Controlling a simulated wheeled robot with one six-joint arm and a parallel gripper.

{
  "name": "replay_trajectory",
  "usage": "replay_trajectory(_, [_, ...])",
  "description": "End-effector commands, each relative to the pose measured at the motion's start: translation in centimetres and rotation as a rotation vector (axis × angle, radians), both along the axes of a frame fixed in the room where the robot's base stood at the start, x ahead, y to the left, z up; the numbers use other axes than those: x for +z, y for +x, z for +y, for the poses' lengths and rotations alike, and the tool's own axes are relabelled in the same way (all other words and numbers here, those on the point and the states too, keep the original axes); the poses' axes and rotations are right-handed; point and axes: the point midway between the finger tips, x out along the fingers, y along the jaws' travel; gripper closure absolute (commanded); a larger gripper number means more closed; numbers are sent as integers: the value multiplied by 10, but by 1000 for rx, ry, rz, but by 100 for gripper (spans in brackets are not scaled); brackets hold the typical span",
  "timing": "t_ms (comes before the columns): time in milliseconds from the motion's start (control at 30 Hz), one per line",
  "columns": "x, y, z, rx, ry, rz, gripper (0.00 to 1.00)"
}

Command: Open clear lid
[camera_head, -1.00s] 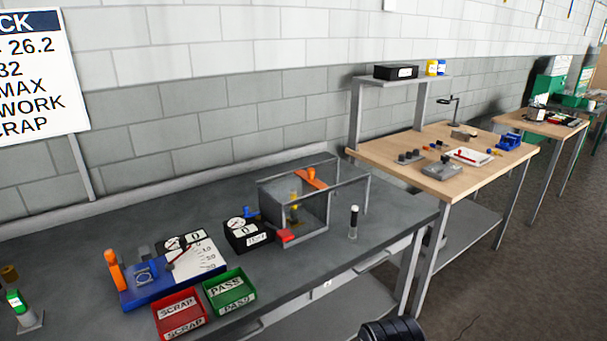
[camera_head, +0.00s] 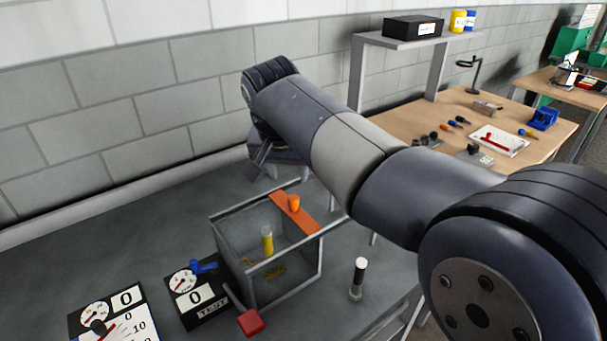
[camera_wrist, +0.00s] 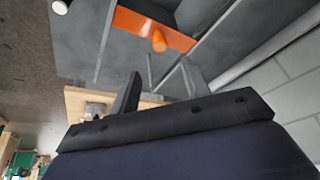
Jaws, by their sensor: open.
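A clear-walled box (camera_head: 236,285) with grey edges stands on the grey bench. An orange strip (camera_head: 305,220) with an orange knob (camera_head: 294,203) lies across its top; I take it as part of the clear lid, whose pane is hard to make out. The lid looks level. In the wrist view the strip (camera_wrist: 130,22) and knob (camera_wrist: 158,41) show ahead of the fingers. My gripper (camera_head: 272,163) is open and empty, above and behind the box in the head view, partly hidden by my arm. In the wrist view my gripper (camera_wrist: 160,85) is apart from the knob.
A yellow post (camera_head: 267,241) stands inside the box. A red block (camera_head: 250,322) is at its front and a black TEST gauge (camera_head: 197,294) at its left. A black-and-white cylinder (camera_head: 358,279) stands right. A wooden table (camera_head: 405,113) and the wall are behind.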

Motion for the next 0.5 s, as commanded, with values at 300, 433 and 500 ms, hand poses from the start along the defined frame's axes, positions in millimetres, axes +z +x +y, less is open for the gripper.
replay_trajectory(300, [-39,16,-3,-3,-2,4,55])
replay_trajectory(433, [-62,26,-4,-3,-2,4,55])
replay_trajectory(500, [-73,30,-5,-3,-2,2,55])
